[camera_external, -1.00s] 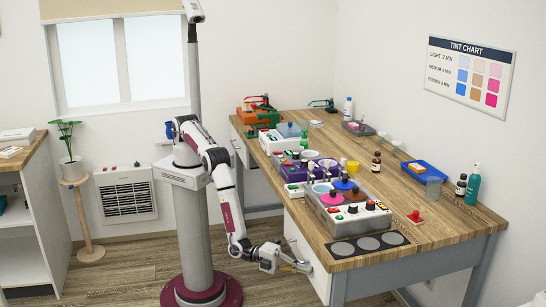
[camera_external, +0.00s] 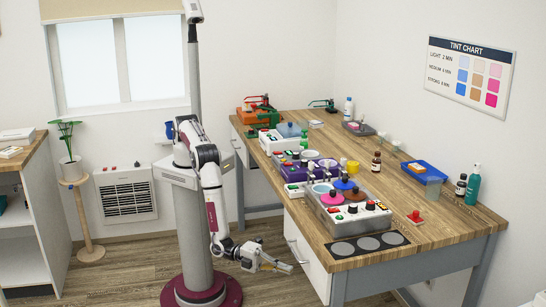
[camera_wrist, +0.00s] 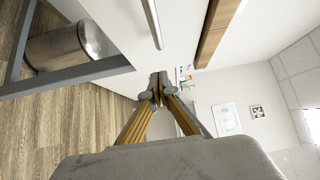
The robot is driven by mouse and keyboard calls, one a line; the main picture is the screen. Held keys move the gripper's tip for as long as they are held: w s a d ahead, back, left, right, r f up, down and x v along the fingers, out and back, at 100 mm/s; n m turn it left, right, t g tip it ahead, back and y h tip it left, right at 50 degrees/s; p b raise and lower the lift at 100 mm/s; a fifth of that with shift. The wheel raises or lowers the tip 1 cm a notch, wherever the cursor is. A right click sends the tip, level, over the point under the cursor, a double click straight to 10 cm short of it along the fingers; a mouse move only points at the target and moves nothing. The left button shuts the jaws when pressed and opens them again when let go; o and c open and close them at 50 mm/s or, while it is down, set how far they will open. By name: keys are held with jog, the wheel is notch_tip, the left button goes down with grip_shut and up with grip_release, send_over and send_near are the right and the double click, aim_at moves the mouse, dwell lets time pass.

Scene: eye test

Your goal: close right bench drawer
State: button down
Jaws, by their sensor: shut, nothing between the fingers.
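The right bench drawer (camera_external: 307,262) is the white front under the near end of the bench. Its front looks about flush below the bench top, with no open drawer box visible; a small gap is too fine to tell. Its bar handle (camera_external: 296,250) is on the front, and the handle (camera_wrist: 152,22) also shows at the top of the wrist view. My gripper (camera_external: 289,269) is shut and empty, low and just left of the drawer front, apart from the handle. In the wrist view the fingertips (camera_wrist: 158,82) meet before the white front (camera_wrist: 120,35).
The wooden bench (camera_external: 440,230) carries a grey tray with knobs (camera_external: 345,222), bottles and a red stamp-like piece (camera_external: 415,217). A metal bin (camera_wrist: 68,45) and a grey bench frame bar (camera_wrist: 80,73) show in the wrist view. The floor left of the drawer is open.

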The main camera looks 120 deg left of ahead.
jog(key=s, duration=0.6)
jog(key=shift+s, duration=0.35)
dwell(0.6)
